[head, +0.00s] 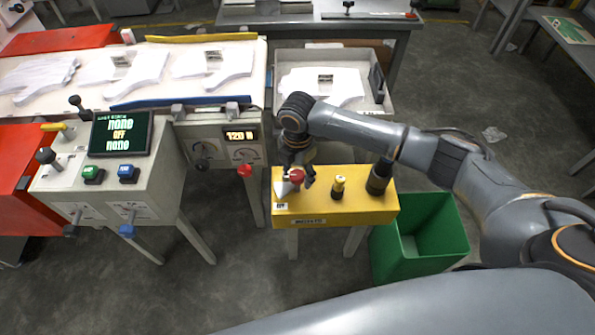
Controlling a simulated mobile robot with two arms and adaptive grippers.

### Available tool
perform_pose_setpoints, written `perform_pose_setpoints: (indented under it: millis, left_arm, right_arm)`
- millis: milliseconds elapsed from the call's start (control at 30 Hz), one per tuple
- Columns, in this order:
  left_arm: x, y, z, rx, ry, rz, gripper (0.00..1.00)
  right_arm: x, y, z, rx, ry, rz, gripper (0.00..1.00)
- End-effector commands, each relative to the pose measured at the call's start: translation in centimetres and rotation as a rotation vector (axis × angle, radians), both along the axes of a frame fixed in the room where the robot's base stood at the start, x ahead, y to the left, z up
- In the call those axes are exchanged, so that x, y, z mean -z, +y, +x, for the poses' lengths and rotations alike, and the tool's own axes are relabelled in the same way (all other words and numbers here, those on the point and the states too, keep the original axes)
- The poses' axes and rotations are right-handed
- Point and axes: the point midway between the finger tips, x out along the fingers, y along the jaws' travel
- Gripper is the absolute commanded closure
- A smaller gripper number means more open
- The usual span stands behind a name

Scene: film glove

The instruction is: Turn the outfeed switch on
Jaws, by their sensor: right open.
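A yellow control box (335,207) on legs stands at the centre; its small front label is too small to read. On its top, from left to right, are a red knob (297,175), a small yellow-topped control (338,185) and a dark cylindrical knob (379,178). I cannot tell for certain which one is the outfeed switch, or its setting. My right gripper (296,182) points down at the red knob at the box's left end. It is open, with its fingers about the knob; contact cannot be made out. My left gripper is out of view.
A grey control panel with a dark screen (121,134), buttons and levers stands at the left. A conveyor (255,85) with white glove shapes runs behind, ending at a grey tray (384,106). A green bin (440,222) stands right of the yellow box.

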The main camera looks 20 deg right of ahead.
Motion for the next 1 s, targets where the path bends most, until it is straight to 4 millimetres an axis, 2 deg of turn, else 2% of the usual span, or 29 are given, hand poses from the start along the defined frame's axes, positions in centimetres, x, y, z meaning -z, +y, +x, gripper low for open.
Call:
perform_pose_setpoints:
  millis: [233, 500, 767, 1000]
  left_arm:
    - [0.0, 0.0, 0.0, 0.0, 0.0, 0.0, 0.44]
    - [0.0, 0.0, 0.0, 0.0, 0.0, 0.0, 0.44]
    - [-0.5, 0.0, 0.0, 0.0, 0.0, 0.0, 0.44]
    - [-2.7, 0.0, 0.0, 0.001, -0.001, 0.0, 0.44]
  right_arm:
    - [0.0, 0.0, 0.0, -0.001, 0.0, 0.0, 0.4]
    - [0.0, 0.0, 0.0, -0.001, 0.0, 0.0, 0.93]
    - [-0.1, 0.0, 0.0, 0.02, 0.002, 0.0, 0.93]
    - [-0.5, 0.1, -0.1, 0.133, 0.004, 0.001, 0.93]
